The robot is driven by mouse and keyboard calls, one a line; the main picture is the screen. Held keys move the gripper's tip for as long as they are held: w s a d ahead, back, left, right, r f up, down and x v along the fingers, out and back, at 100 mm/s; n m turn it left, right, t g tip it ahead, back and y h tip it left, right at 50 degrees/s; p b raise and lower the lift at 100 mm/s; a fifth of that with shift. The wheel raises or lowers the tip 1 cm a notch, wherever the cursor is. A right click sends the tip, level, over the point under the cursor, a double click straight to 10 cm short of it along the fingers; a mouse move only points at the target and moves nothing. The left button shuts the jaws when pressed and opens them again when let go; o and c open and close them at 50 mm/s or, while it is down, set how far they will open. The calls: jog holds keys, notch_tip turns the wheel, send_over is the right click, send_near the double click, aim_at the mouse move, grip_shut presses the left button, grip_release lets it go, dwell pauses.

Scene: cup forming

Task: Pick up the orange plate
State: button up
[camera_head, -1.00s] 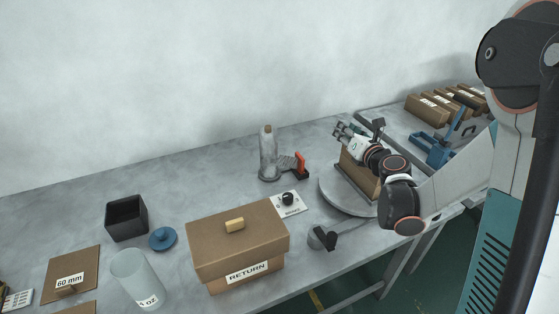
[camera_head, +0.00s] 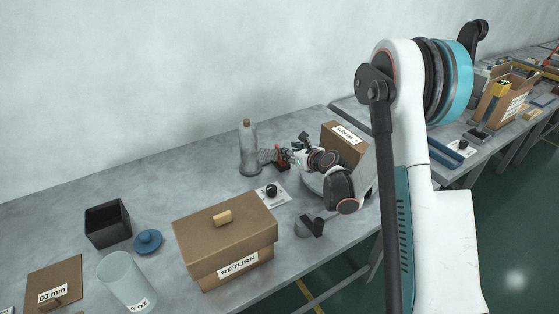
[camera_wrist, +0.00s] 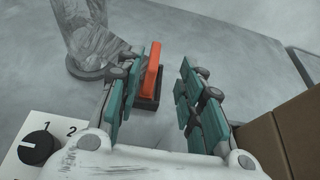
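The orange plate (camera_wrist: 151,70) stands upright in a small dark holder (camera_wrist: 148,98), ahead of my gripper in the wrist view. In the head view it is a small patch of orange (camera_head: 279,154), mostly hidden by my gripper (camera_head: 290,156). My gripper (camera_wrist: 167,70) is open and empty, its teal fingers spread on either side of the view. The plate shows between the fingers, nearer the left one. I cannot tell whether the fingertips reach down around it or touch it.
A cardboard box (camera_head: 347,137) is to the right. A white dial card (camera_head: 273,194) lies in front. The lidded RETURN box (camera_head: 220,250) stands at the front.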

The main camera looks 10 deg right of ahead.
jog(key=shift+a+b+x, duration=0.2)
jog(key=shift+b+x, duration=0.4)
jog(key=shift+x, duration=0.8)
jog(key=shift+a+b+x, duration=0.15)
jog(key=shift+b+x, duration=0.4)
jog(key=shift+x, duration=0.8)
jog(key=shift+s, duration=0.1)
grip_shut()
